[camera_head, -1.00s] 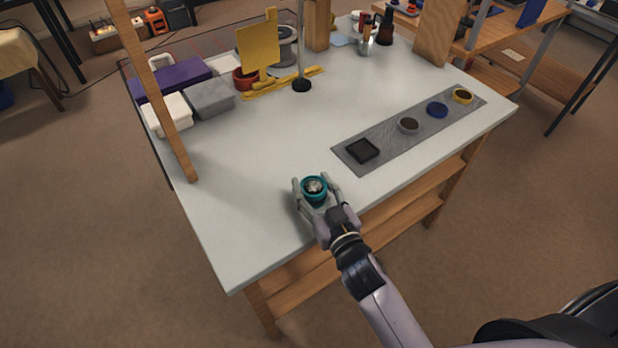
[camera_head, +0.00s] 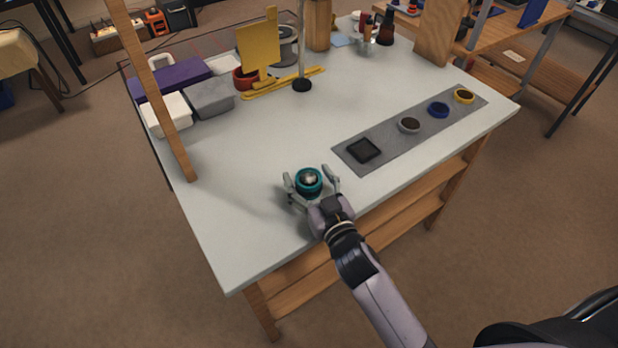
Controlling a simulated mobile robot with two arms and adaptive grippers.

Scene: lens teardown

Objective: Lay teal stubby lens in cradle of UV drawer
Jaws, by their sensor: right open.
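The teal stubby lens (camera_head: 308,187) is on or just above the white tabletop near its front edge, with its round glass end facing up. My right gripper (camera_head: 311,177) is open around it, one finger on each side, with gaps showing between fingers and lens. Its palm is on the near side of the lens. I cannot make out whether the lens base rests fully on the table. My left gripper is not in view. I cannot identify the UV drawer or its cradle in this view.
A grey mat (camera_head: 385,143) at the right holds a black square tray (camera_head: 364,150) and several round parts. White (camera_head: 167,115), grey (camera_head: 211,97) and purple (camera_head: 172,80) boxes stand at the back left, near a wooden post (camera_head: 160,100). The middle tabletop is clear.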

